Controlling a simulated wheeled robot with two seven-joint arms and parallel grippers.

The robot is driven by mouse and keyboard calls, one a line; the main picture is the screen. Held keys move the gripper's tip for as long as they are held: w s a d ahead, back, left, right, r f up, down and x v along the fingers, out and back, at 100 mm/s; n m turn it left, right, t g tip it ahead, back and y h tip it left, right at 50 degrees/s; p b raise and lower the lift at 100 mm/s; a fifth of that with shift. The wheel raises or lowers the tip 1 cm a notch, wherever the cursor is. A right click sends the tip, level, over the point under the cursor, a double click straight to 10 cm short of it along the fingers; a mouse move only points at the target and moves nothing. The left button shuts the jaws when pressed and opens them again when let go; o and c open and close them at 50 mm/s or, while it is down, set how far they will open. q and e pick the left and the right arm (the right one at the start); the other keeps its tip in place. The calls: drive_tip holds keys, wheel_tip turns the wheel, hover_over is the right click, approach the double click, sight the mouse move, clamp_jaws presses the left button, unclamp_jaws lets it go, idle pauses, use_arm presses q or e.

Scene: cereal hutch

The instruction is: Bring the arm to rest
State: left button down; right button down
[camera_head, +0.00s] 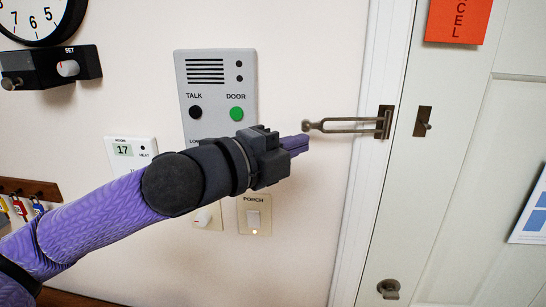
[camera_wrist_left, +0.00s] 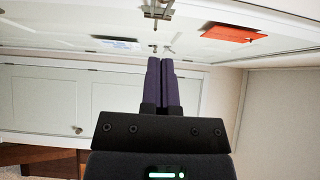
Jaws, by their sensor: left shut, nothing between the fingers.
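My left arm (camera_head: 100,215) comes in from the left and reaches across in front of the wall. My left gripper (camera_head: 305,143) is shut and empty. In the head view its fingertips are just below and left of the round end of the metal swing latch (camera_head: 345,124) on the door frame. I cannot tell how far apart they are in depth. In the left wrist view the purple fingers (camera_wrist_left: 160,62) lie together, and the latch (camera_wrist_left: 158,10) shows beyond their tips. My right gripper is in neither view.
An intercom panel (camera_head: 216,68) is on the wall behind my arm. A thermostat (camera_head: 131,149), a porch switch (camera_head: 254,215), a black clock (camera_head: 36,18) and a key rack (camera_head: 28,189) are around it. The white door (camera_head: 450,190) with an orange sign (camera_head: 457,20) stands at the right.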

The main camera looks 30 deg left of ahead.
use_arm(q)
drive_tip(key=s+d+f+n+g+y+b, duration=0.15)
drive_tip(key=f+n, duration=0.35)
drive_tip(key=f, duration=0.6)
drive_tip(key=s+f+n+g+y, duration=0.25)
drive_tip(key=f+n, duration=0.25)
drive_tip(key=f, duration=0.6)
drive_tip(key=s+f+n+g+y, duration=0.3)
drive_tip(key=s+f+n+g, duration=0.7)
drive_tip(key=s+f, duration=0.75)
drive_tip(key=s+f+b, duration=0.2)
drive_tip(key=f+b, duration=0.4)
drive_tip(key=f, duration=0.9)
drive_tip(key=s+f+b, duration=0.2)
drive_tip(key=f+b, duration=0.4)
drive_tip(key=f, duration=0.9)
drive_tip(key=s+a+f+g+b, duration=0.1)
drive_tip(key=s+f+b, duration=0.3)
drive_tip(key=s+f, duration=0.2)
drive_tip(key=s+a+f+b, duration=0.1)
drive_tip(key=s+f+b, duration=0.2)
drive_tip(key=s+f, duration=0.3)
wheel_tip(320, 180, down, 6)
drive_tip(key=shift+s+a+r+g+y+b, duration=0.2)
drive_tip(key=shift+s+a+g+y+b, duration=0.1)
drive_tip(key=shift+s+g+y+b, duration=0.1)
